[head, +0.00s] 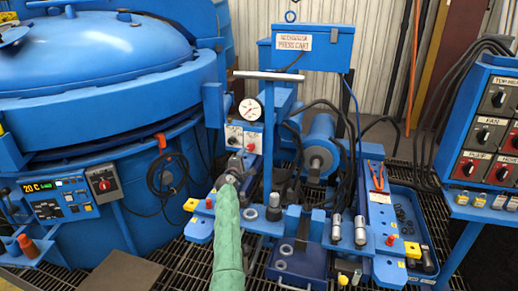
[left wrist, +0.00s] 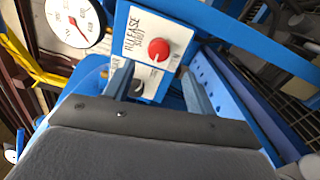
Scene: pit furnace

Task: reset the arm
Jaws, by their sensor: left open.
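My left arm, in a green sleeve, reaches up from the bottom of the head view. Its gripper (head: 236,162) is in front of the small control panel (head: 243,138) on the blue press cart (head: 290,230). In the left wrist view the gripper (left wrist: 157,78) is open, its fingers apart with nothing held. The panel's red knob (left wrist: 158,50) shows just beyond the fingertips, and a dark knob (left wrist: 138,87) shows between the fingers. I cannot tell whether a finger touches the panel. My right gripper is not in view.
A round gauge (head: 250,109) stands above the panel, beside an upright blue T-handled post (head: 268,150). The big blue furnace (head: 100,60) fills the left. A switch box (head: 490,125) stands at the right. Hoses and small metal parts crowd the cart.

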